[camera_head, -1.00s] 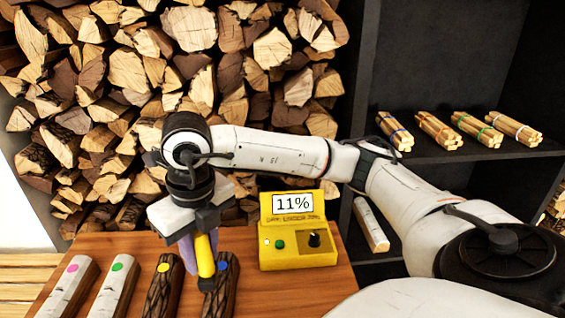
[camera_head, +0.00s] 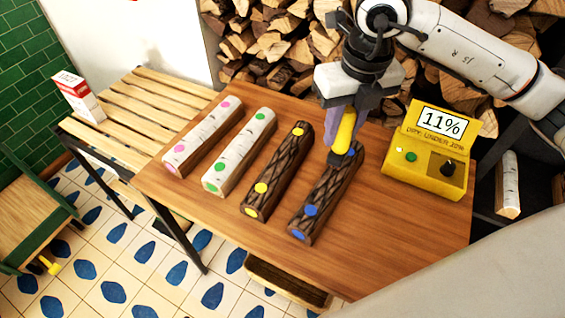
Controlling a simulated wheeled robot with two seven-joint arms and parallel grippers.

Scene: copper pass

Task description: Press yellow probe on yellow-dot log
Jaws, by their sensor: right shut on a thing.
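The yellow probe (camera_head: 344,131) is held upright in my right gripper (camera_head: 340,118), which is shut on it. Its dark lower end is at the far part of the dark-barked log with blue dots (camera_head: 326,195); I cannot tell whether it touches. The yellow-dot log (camera_head: 278,172) is dark-barked and lies just left of the blue-dot log, with a yellow dot at its far end and another near its front. The yellow meter (camera_head: 430,153) stands right of the probe and reads 11%. My left gripper is not in view.
White-barked logs with pink dots (camera_head: 203,137) and green dots (camera_head: 240,152) lie farther left on the wooden table (camera_head: 390,235). The table's front right is clear. A slatted bench (camera_head: 150,105) with a small carton (camera_head: 79,97) stands left. Stacked firewood is behind.

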